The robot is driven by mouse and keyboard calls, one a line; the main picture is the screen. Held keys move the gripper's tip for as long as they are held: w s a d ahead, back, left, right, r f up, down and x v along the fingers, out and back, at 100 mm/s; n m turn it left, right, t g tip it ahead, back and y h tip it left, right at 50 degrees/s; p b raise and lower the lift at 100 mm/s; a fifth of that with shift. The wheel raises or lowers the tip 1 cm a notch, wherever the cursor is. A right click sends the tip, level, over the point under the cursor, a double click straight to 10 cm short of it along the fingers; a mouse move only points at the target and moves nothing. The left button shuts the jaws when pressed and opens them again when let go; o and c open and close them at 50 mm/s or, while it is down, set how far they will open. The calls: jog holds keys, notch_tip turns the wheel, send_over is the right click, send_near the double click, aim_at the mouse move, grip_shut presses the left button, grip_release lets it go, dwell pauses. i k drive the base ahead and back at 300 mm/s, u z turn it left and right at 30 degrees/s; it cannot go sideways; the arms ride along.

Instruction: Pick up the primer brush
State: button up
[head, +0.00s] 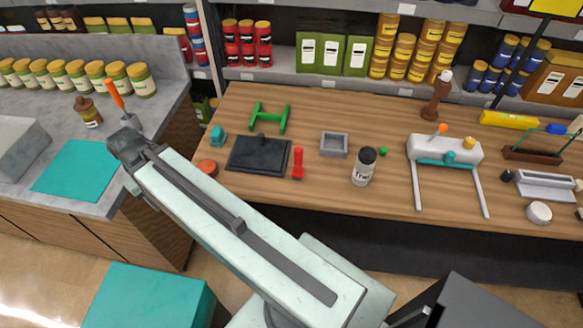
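A slim item with an orange handle (114,94), which looks like the primer brush, shows right at the tip of my gripper (131,122), above the grey counter at the left. Its handle leans up and to the left, and its lower end is hidden by or merges with the dark fingertips. I cannot tell whether my gripper is shut on it or only in front of it. A small brown bottle (88,112) with a brown cap stands on the counter just left of my gripper.
A row of yellow-lidded jars (75,76) stands along the counter's back. A teal mat (75,170) lies at its front left. The wooden table (240,100) at the right holds a black plate (258,155), a red item (298,164) and a white bottle (363,168).

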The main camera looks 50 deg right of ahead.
aim_at(298, 171)
jog(key=k, duration=1.35)
jog(key=u, duration=0.35)
jog(key=i, duration=1)
